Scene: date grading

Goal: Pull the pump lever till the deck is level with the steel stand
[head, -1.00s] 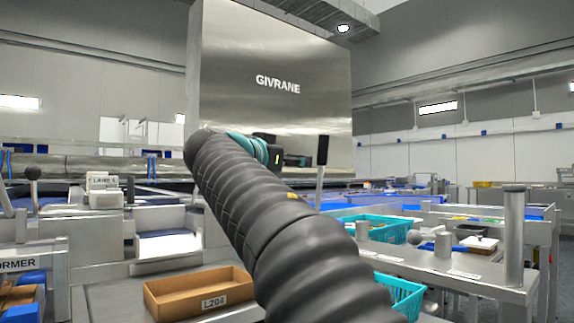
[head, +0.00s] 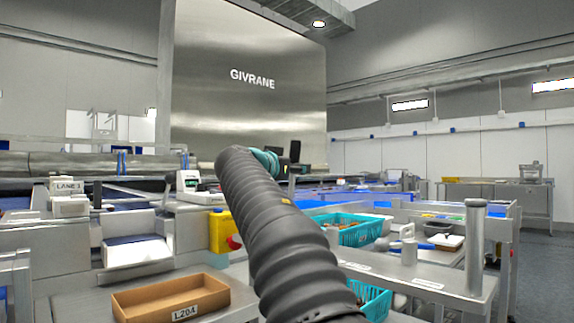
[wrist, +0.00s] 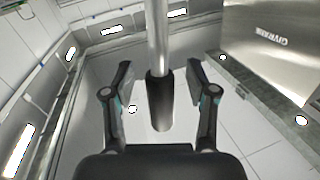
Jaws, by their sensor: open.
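The pump lever shows in the wrist view as a steel rod (wrist: 157,40) with a black grip (wrist: 159,103). The grip stands between the two fingers of my open gripper (wrist: 159,76), with a gap visible on each side. In the head view, my gripper (head: 283,163) is at the far end of my dark ribbed arm; dark shapes there overlap, so I cannot separate finger from lever grip. A steel bench top (head: 440,280) with upright posts lies to the right. I cannot tell which surface is the deck or the steel stand, nor compare their heights.
A brown box marked L204 (head: 168,300) sits at the lower left. A yellow box with a red button (head: 222,232) stands left of my arm. Teal baskets (head: 355,236) are to the right. A large steel cabinet marked GIVRANE (head: 250,110) stands behind.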

